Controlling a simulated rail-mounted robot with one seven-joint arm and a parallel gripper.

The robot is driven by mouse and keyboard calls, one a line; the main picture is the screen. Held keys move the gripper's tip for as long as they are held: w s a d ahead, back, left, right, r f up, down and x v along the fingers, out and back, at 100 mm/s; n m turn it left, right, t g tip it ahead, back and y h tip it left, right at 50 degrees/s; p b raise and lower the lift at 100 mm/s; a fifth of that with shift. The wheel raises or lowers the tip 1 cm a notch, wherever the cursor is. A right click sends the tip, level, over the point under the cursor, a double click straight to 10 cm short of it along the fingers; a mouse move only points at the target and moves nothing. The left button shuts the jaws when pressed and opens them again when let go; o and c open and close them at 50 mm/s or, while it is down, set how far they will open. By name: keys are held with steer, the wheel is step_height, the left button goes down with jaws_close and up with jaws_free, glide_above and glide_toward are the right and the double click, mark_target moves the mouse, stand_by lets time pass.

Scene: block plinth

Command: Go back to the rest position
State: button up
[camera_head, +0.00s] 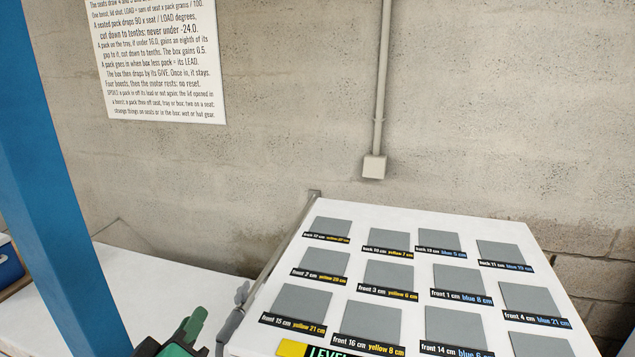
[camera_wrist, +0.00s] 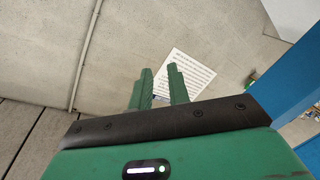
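My gripper has two green fingers, and in the wrist view (camera_wrist: 159,69) they stand apart with nothing between them. The wall and part of a printed sheet show beyond the fingers. In the head view only a green and black part of my gripper (camera_head: 187,332) shows at the bottom edge, left of the white panel (camera_head: 365,212). The rest of it is cut off by the frame. It appears apart from the panel, though the exact distance cannot be told.
The white panel carries several grey squares with black labels. A blue post (camera_head: 55,190) stands at the left. A printed sheet (camera_head: 160,60) hangs on the block wall (camera_head: 290,90), with a conduit box (camera_head: 374,167) to its right.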

steer(key=s+d+r+m+t, duration=0.4)
steer(key=s+d+r, duration=0.4)
steer(key=d+r, duration=0.3)
steer(key=s+d+r+m+t, duration=0.4)
steer(key=s+d+r, duration=0.45)
steer(key=r, duration=0.45)
step_height(320, 180, up, 14)
steer(key=y+p, duration=0.1)
steer(key=p, duration=1.2)
steer(key=shift+w+a+m+p, duration=0.15)
steer(key=shift+w+m+p, duration=0.15)
steer(key=shift+o, duration=0.4)
